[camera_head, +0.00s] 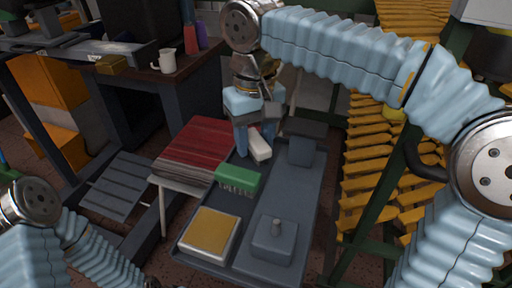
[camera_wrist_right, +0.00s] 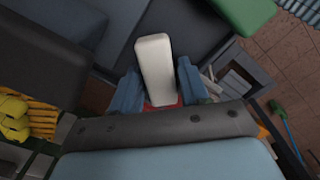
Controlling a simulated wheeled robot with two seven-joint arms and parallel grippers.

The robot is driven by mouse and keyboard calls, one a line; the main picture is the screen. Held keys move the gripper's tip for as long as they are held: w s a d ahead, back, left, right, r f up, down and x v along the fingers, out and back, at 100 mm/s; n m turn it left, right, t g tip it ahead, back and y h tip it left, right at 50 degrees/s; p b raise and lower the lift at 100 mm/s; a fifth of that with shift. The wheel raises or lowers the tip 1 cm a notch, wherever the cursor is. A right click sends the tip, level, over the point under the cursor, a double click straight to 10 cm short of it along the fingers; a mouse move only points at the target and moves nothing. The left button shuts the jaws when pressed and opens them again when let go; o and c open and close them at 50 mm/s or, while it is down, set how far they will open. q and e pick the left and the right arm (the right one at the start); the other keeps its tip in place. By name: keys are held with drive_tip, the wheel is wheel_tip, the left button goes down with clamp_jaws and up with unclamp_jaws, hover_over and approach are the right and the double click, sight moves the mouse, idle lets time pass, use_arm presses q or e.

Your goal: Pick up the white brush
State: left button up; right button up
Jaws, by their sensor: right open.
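The white brush (camera_head: 260,148) is a small pale block on the grey workbench, near its far end. It also shows upright in the middle of the right wrist view (camera_wrist_right: 154,62). My right gripper (camera_head: 255,138) is directly over and around the brush, pointing down. In the wrist view its two blue fingers (camera_wrist_right: 160,86) stand apart on either side of the brush's near end, with a gap visible at least on the right. Part of the brush is hidden by the fingers in the head view. My left arm shows at the lower left, but its gripper is out of view.
A green brush (camera_head: 237,180) lies nearer on the bench, left of centre. A yellow-topped box (camera_head: 209,234) and a grey block with a knob (camera_head: 274,242) stand in front. A red slatted stack (camera_head: 198,148) is at left, a grey post-like block (camera_head: 302,148) at right.

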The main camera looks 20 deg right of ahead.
drive_tip(key=shift+c, duration=0.2)
drive_tip(key=c, duration=0.8)
